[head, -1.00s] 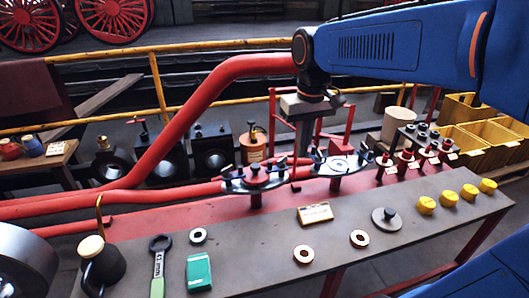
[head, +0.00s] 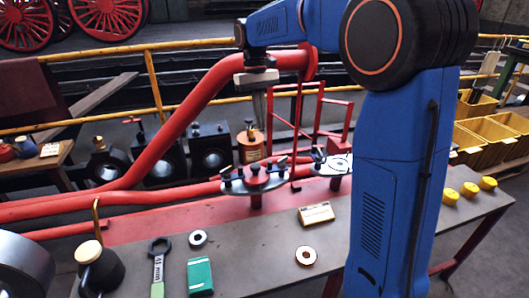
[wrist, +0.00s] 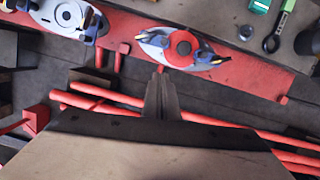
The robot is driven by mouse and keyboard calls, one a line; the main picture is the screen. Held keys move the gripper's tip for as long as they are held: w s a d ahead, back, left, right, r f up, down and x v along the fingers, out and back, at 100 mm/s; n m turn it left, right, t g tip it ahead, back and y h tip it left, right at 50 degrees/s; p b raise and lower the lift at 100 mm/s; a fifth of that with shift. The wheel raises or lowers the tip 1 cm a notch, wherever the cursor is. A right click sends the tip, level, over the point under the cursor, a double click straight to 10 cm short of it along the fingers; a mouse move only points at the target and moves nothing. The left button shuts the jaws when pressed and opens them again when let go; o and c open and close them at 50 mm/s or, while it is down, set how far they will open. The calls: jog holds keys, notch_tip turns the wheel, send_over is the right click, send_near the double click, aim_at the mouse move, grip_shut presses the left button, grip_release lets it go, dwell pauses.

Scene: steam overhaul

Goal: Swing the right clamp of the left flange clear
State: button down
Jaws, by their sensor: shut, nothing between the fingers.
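The left flange (head: 256,183) is a grey oval plate with a red centre at the end of the red pipe, above the bench. Its right clamp (head: 282,165) is a small dark piece on the plate's right side. Its left clamp (head: 228,173) is on the other side. The flange also shows in the wrist view (wrist: 182,47), with a red disc in the middle. My gripper (head: 258,118) is shut and empty, pointing down behind and above the flange. In the wrist view its fingertips (wrist: 160,72) are apart from the flange plate.
The right flange (head: 335,166) stands close beside, partly hidden by my arm. A red pipe (head: 190,105) rises behind the bench. A spanner (head: 158,265), a green box (head: 200,275) and rings lie in front.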

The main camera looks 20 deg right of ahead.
jog(key=shift+w+a+f, duration=0.15)
jog(key=shift+w+a, duration=0.05)
jog(key=shift+w, duration=0.25)
jog(key=shift+w+a+f, duration=0.1)
jog(key=shift+w+a, duration=0.05)
jog(key=shift+w, duration=0.3)
jog(key=shift+f, duration=0.1)
jog(key=s+f, duration=0.1)
jog(key=f, duration=0.2)
jog(key=s+f, duration=0.2)
jog(key=f, duration=0.1)
jog(key=s+f, duration=0.2)
jog(key=f, duration=0.1)
jog(key=shift+d+f, duration=0.2)
jog(key=shift+d, duration=0.2)
jog(key=shift+s+d, duration=0.1)
jog(key=shift+s, duration=0.6)
